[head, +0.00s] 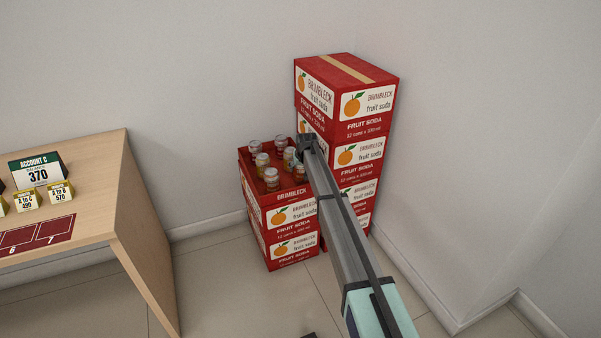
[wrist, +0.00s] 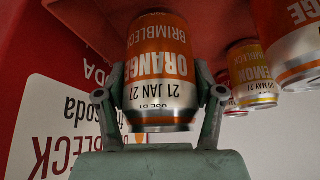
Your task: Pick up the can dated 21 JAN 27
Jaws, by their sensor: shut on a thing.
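The can dated 21 JAN 27 (wrist: 160,70) is orange and silver, marked BRIMBLECK ORANGE, and appears upside down in the wrist view. My gripper (wrist: 162,95) is shut on it, with one finger on each side of the can. In the head view my gripper (head: 305,146) is at the right side of the open red case of cans (head: 245,168), beside the tall stack. There the arm partly hides the held can, and I cannot tell whether it is clear of the case.
Several other cans stand in the case, including one in front (head: 271,178). The wrist view shows a yellow lemon can (wrist: 252,75) and another orange can (wrist: 290,45) to the right. A tall stack of soda boxes (head: 368,103) stands close right. A wooden counter (head: 112,190) is at left.

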